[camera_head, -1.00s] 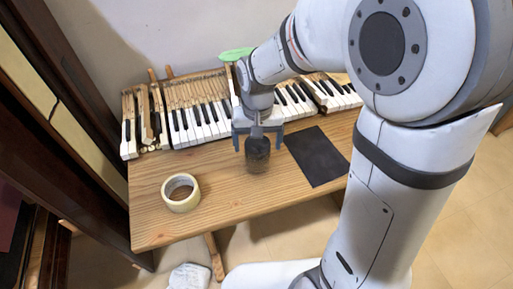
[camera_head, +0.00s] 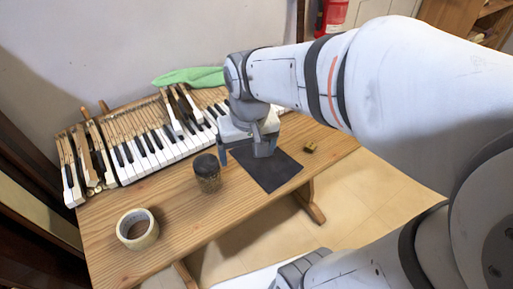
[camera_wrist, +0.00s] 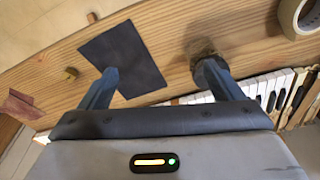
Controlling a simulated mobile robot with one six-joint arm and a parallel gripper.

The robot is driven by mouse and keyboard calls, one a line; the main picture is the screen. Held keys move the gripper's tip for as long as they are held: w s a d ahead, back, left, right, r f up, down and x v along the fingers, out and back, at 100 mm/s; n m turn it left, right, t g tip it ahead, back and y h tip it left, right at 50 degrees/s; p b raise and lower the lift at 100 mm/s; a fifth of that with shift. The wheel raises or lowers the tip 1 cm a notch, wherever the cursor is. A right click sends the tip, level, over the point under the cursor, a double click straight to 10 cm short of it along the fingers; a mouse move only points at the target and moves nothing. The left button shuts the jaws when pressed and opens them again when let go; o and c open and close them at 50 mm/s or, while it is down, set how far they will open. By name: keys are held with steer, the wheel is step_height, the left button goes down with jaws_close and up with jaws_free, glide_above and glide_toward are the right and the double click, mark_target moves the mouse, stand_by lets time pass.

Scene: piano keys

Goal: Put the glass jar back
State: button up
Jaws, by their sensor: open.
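The glass jar (camera_head: 207,176) stands upright on the wooden table, with a dark lid and brownish contents. It is left of the black mat (camera_head: 275,174) and off it. My gripper (camera_head: 244,155) is open and empty, over the left part of the mat and to the right of the jar. In the wrist view the jar (camera_wrist: 199,46) is partly hidden behind the right finger of my gripper (camera_wrist: 160,68), and the mat (camera_wrist: 135,58) lies partly behind the left finger. Whether a finger touches the jar I cannot tell.
A tape roll (camera_head: 137,229) lies on the table (camera_head: 180,235) at the front left. Piano keys (camera_head: 145,150) line the back, with a green cloth (camera_head: 188,76) behind. A small brass-coloured block (camera_head: 309,147) sits right of the mat. Table wood between tape and jar is clear.

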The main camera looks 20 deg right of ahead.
steer(key=shift+t, duration=0.3)
steer(key=s+d, duration=0.1)
steer(key=s, duration=0.1)
steer(key=s+d+f, duration=0.1)
steer(key=s+d, duration=0.1)
steer(key=shift+s, duration=0.15)
step_height(320, 180, up, 6)
steer(key=p, duration=0.5)
steer(key=shift+s+p, duration=0.15)
steer(key=shift+p, duration=0.25)
steer(key=shift+r, duration=0.1)
